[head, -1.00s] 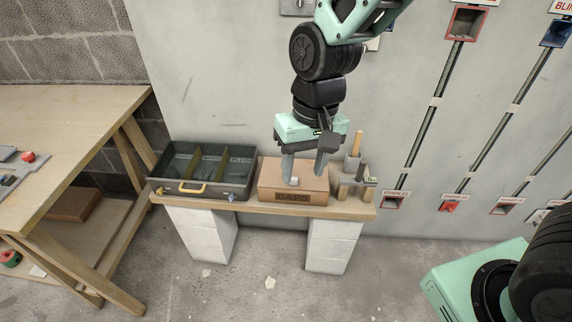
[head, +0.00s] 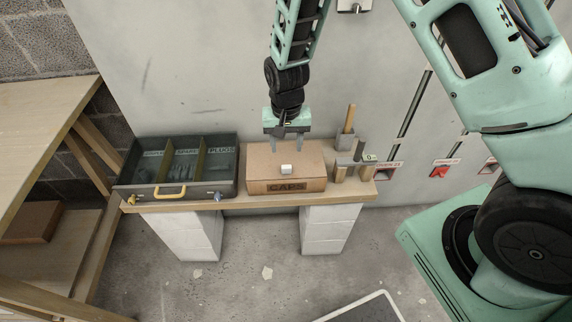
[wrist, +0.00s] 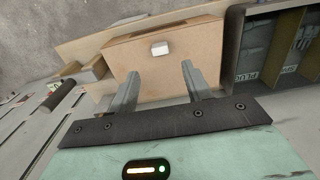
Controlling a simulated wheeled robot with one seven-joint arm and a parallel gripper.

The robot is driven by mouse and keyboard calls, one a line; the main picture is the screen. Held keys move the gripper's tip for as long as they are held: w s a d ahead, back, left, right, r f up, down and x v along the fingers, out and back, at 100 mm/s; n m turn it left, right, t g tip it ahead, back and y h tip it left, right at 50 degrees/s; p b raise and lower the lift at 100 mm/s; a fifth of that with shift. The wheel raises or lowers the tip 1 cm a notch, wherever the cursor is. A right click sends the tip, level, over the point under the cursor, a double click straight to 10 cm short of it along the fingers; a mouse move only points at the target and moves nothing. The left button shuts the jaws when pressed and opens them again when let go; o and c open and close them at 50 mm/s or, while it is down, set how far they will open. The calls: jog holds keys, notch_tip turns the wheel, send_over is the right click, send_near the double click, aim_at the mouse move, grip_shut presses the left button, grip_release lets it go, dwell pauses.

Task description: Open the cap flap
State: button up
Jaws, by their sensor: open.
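The caps box (head: 258,178) is a brown cardboard box marked CAPS on its front, standing on the wooden shelf. Its top flap (head: 309,157) lies flat and closed, with a small white tab (head: 286,169) near the front edge. My gripper (head: 288,149) is open and empty above the rear part of the box. In the wrist view the two fingers of my gripper (wrist: 158,80) reach over the flap (wrist: 120,60), apart from each other, and the white tab (wrist: 160,48) lies beyond the fingertips. I cannot tell whether the fingers touch the flap.
A dark divided case (head: 228,178) with a yellow handle stands left of the box. A grey holder (head: 350,158) with a wooden-handled tool (head: 349,120) stands close on the right. The grey wall (head: 200,90) rises behind the shelf (head: 262,202).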

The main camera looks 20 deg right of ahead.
aim_at(286, 166)
notch_tip(286, 166, down, 9)
dwell(0.3)
grip_shut()
